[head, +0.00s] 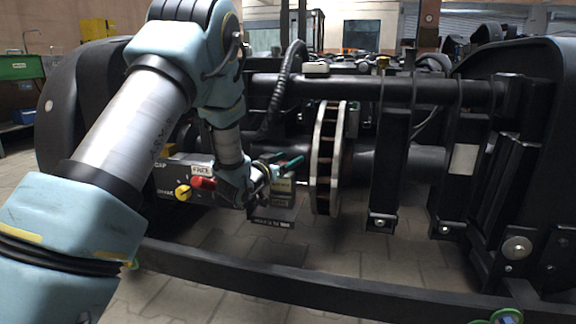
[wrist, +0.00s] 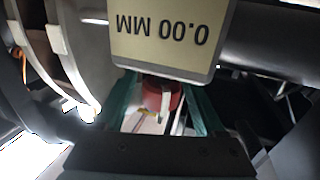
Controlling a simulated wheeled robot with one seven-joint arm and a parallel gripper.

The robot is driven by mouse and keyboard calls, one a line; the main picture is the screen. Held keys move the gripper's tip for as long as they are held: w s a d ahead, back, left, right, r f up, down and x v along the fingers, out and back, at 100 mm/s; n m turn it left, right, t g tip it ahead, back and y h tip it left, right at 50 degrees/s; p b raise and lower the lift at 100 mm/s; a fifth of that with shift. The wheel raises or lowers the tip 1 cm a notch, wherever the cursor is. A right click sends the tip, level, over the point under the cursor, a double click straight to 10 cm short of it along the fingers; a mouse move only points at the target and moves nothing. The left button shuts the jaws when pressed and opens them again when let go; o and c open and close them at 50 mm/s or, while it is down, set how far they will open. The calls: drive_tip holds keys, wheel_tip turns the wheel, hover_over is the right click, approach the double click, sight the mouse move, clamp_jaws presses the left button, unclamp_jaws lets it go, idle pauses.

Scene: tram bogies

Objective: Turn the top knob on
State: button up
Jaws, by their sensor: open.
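A small gauge unit (head: 282,186) with a pale display stands left of the brake disc in the head view. In the wrist view its display (wrist: 165,36) reads 0.00 MM, upside down. A dark red knob (wrist: 158,96) with a pale mark shows beside this display. My gripper (wrist: 165,108) is open, with one teal finger on each side of this knob; I cannot tell whether they touch it. In the head view my gripper (head: 280,164) is at the top of the gauge unit, and the knob between the fingers is hidden there.
A panel with a red knob (head: 203,183) and a yellow knob (head: 182,193) is left of my gripper, partly behind my arm. The brake disc (head: 326,160) stands close on the right. A dark lower beam (head: 270,275) crosses in front.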

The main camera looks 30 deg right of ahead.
drive_tip(key=shift+w+d, duration=0.1)
drive_tip(key=shift+d, duration=0.1)
clamp_jaws()
idle(0.6)
